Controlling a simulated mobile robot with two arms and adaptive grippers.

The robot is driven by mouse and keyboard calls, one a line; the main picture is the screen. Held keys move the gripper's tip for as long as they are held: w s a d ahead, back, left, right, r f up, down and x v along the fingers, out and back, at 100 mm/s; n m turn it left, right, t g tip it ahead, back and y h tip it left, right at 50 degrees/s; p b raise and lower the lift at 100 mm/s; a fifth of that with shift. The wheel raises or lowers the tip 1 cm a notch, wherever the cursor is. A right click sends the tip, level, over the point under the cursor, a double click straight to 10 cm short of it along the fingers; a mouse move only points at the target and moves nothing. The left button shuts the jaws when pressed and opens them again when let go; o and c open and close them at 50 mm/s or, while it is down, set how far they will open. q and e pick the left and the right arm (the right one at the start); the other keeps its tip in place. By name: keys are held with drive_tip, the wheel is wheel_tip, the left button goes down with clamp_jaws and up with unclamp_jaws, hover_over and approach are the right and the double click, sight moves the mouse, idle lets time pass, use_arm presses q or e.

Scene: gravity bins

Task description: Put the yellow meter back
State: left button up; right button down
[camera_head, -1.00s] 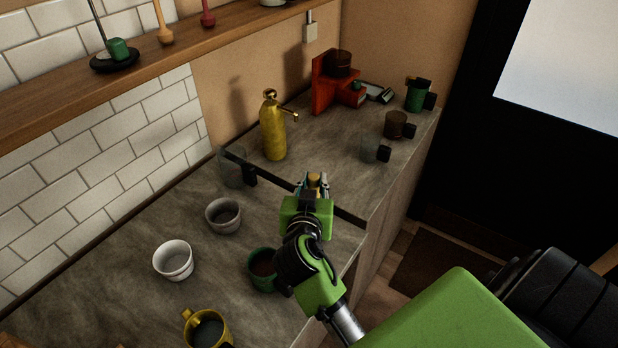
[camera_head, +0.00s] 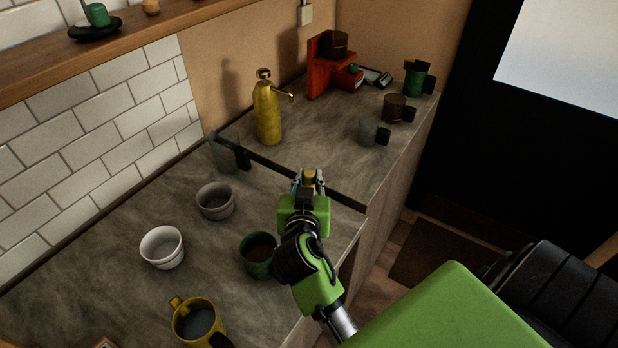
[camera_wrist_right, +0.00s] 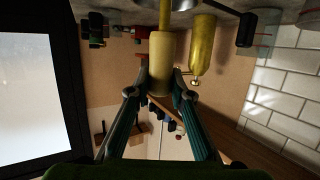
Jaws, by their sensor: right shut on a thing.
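The yellow meter shows in the right wrist view as a pale yellow cylinder (camera_wrist_right: 161,62) between my fingers. My right gripper (camera_head: 310,176) is shut on it. In the head view only a small yellow-orange part of it shows between the fingertips, above the counter near the step between its two levels. Its far end is hard to make out. My left gripper is not in view.
On the counter stand a yellow bottle with a spout (camera_head: 267,112), a grey cup (camera_head: 215,202), a white cup (camera_head: 162,248), a green mug (camera_head: 259,255) and a yellow mug (camera_head: 197,322). A red machine (camera_head: 325,68) stands at the back. A wooden shelf (camera_head: 60,65) runs along the wall.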

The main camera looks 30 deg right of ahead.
drive_tip(key=shift+f+b, duration=0.5)
drive_tip(key=shift+f, duration=0.1)
idle(0.6)
drive_tip(key=c, duration=1.7)
unclamp_jaws()
drive_tip(key=shift+r, duration=0.1)
